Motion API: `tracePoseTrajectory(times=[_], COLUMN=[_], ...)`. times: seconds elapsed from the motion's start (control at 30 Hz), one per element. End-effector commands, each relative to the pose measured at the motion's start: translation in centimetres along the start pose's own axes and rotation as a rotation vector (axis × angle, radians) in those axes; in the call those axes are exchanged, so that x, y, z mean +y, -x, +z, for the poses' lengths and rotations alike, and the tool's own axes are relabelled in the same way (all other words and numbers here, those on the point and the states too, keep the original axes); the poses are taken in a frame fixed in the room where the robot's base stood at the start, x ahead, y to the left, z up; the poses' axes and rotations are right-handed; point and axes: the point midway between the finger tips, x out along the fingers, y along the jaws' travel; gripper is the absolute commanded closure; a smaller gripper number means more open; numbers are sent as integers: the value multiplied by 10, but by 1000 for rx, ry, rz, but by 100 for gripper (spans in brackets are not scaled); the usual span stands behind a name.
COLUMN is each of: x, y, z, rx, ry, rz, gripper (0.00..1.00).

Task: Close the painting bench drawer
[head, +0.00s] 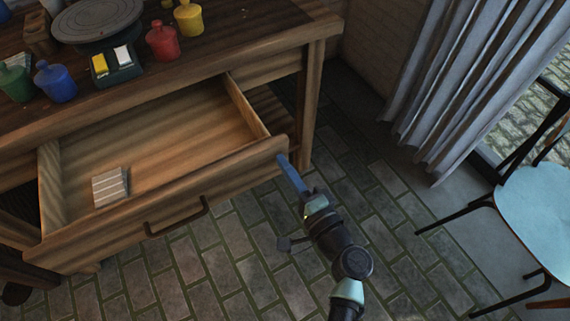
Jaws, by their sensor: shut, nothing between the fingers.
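The wooden painting bench (240,83) fills the upper left of the head view. Its drawer (220,186) is pulled well out, and the inside shows. A dark bar handle (176,217) is on the drawer's front. A small pale ribbed block (110,187) lies inside at the left; the rest of the visible drawer floor is bare. My gripper (282,160) is shut and empty. Its blue fingers point up and left at the right end of the drawer front. I cannot tell whether the fingertips touch the wood.
Paint bottles, including a red one (162,41) and a blue one (56,83), stand on the bench top beside a round grey turntable (97,18). A light blue chair (540,205) stands at the right before a grey curtain (455,80). The brick-patterned floor (390,215) between is clear.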

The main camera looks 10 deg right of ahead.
Motion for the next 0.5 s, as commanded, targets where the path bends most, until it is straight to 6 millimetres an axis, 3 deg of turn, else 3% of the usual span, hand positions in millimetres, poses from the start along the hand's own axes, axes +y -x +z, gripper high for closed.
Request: tracePoseTrajectory(times=[0.5], x=[0], y=[-6], z=[0], rx=[-1], ry=[1], rz=[0], gripper=[100])
